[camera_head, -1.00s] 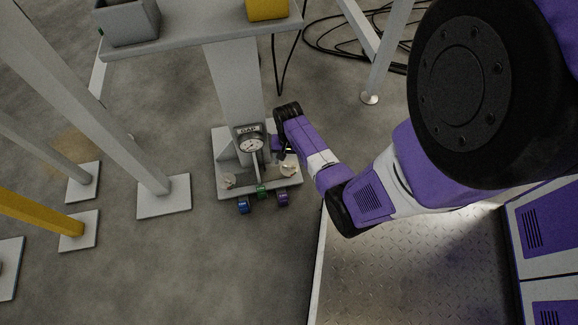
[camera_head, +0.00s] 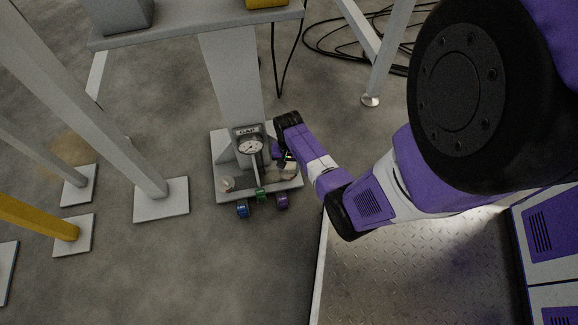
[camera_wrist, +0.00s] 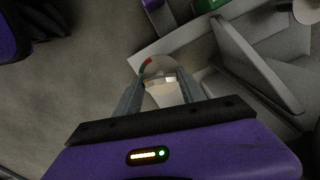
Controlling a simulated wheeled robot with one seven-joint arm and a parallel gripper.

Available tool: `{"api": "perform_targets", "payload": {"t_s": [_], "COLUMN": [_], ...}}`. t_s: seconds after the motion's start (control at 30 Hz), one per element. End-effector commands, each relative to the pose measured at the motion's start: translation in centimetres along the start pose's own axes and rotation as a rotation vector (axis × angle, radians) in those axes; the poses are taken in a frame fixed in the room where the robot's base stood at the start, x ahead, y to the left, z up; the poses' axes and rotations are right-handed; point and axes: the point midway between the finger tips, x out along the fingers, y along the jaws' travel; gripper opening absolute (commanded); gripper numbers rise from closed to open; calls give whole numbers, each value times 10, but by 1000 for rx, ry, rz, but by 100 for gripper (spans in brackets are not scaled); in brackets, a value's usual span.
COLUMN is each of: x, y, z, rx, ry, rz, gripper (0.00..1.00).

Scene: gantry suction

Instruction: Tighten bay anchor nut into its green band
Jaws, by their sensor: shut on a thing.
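The bay anchor nut (camera_wrist: 164,92) is a pale, cream-coloured piece between my two fingers in the wrist view. My gripper (camera_wrist: 162,88) is shut on the nut. In the head view my gripper (camera_head: 288,161) is low over the right side of the grey base plate (camera_head: 215,165), beside the column, and partly hides the nut there. A gauge labelled GAP (camera_head: 249,147) stands in front of the column; its reading is too small to tell.
A second round fitting (camera_head: 228,184) sits at the plate's left. Blue (camera_head: 242,209), green (camera_head: 262,194) and purple (camera_head: 282,200) pieces line its front edge. The grey column (camera_head: 232,85) rises close to my gripper.

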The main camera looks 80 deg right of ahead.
Motion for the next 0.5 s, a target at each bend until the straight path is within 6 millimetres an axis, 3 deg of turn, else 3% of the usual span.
{"api": "perform_targets", "payload": {"t_s": [0.17,0.5], "x": [-3,-3], "y": [-1,-1], "z": [1,1], "rx": [45,355], "ry": [-1,-2], "rz": [0,1], "gripper": [7,7]}}
